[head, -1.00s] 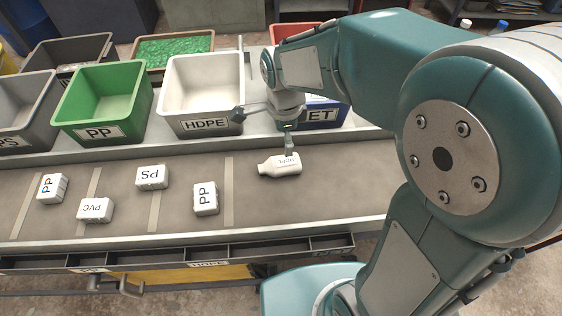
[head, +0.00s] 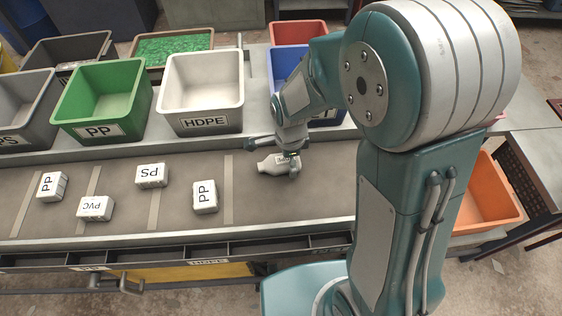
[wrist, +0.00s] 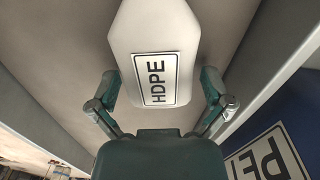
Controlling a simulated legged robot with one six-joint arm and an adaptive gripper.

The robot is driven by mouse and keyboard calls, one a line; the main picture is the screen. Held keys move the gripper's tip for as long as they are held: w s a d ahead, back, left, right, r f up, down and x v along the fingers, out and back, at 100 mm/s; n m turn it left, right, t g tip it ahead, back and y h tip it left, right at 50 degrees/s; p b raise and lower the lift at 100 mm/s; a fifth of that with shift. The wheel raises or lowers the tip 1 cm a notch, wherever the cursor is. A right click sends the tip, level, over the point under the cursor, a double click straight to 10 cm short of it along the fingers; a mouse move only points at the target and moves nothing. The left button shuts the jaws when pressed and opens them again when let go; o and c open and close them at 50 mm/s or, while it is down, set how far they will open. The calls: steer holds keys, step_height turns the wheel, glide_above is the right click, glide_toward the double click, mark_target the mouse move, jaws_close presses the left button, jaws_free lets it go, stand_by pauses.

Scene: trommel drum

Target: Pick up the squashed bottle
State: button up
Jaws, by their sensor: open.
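My gripper (wrist: 159,88) is open there, with one finger on each side of the bottle. I cannot tell whether the fingers touch it.
Several white blocks, such as a PP block (head: 205,196) and a PVC block (head: 95,208), lie left on the belt. Behind stand the green PP bin (head: 100,128), the white HDPE bin (head: 204,123) and a blue bin (wrist: 250,165). An orange crate (head: 488,200) stands right.

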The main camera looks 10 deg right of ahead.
steer(key=c, duration=0.6)
steer(key=shift+r, duration=0.2)
steer(key=shift+r, duration=0.3)
step_height(320, 180, up, 3)
steer(key=shift+f, duration=0.15)
steer(key=s+d+r, duration=0.1)
steer(key=s+r, duration=0.2)
steer(key=s, duration=0.1)
steer(key=s+d+r, duration=0.1)
steer(key=s+r, duration=0.2)
steer(key=s, duration=0.2)
steer(key=s+d+r, duration=0.1)
steer(key=s+r, duration=0.2)
steer(key=s, duration=0.1)
steer(key=shift+s+d+r, duration=0.1)
steer(key=shift+s+r, duration=0.15)
steer(key=shift+s, duration=0.15)
